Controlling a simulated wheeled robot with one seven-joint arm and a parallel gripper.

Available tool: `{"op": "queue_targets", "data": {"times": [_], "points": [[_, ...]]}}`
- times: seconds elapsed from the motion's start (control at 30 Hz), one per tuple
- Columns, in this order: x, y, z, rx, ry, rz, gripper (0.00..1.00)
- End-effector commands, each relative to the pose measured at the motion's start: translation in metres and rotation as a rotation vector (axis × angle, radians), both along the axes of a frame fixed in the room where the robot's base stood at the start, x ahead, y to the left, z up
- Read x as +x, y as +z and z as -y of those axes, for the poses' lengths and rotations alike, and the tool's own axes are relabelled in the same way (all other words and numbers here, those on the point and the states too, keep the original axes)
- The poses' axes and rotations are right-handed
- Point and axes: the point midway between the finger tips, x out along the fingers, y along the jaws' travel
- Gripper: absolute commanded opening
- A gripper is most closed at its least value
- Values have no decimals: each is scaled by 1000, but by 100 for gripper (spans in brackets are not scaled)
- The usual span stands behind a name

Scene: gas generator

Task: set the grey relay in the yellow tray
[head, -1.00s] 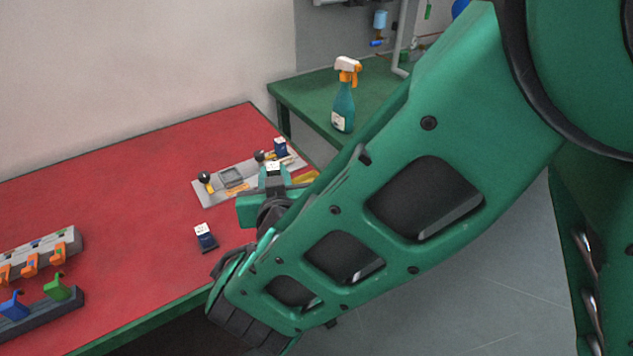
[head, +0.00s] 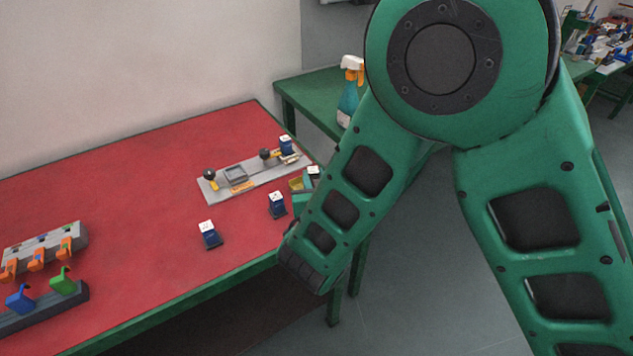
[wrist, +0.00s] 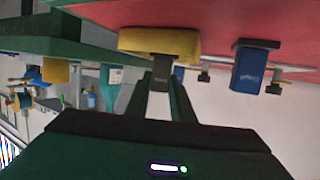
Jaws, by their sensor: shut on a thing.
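The grey relay (wrist: 160,70) is between the fingers of my gripper (wrist: 161,95) in the wrist view, where the scene appears upside down. The yellow tray (wrist: 184,43) is right at the relay's far end; I cannot tell whether they touch. In the head view the tray (head: 295,184) shows only as a small yellow patch at the table's right edge, mostly hidden by my gripper (head: 308,187). The held relay's pale top (head: 313,170) shows just right of the tray.
Dark blue relays with white tops stand on the red table (head: 120,190): one nearer (head: 209,235), one close to my gripper (head: 277,205). A third (head: 286,146) is on the grey fixture plate (head: 215,191) behind. A spray bottle (head: 349,92) stands on the green bench.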

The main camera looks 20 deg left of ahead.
Motion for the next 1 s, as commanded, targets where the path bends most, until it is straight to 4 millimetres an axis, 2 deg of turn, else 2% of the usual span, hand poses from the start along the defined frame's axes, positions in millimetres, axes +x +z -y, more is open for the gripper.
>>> {"op": "queue_targets", "data": {"times": [0.13,0.57,0.6,0.63,1.0], "points": [[0,-13,0,-2,1,1,0],[0,-18,0,0,0,0,0],[0,-17,0,0,0,0,31],[0,-17,0,0,0,0,38],[0,-15,0,0,0,1,40]]}}
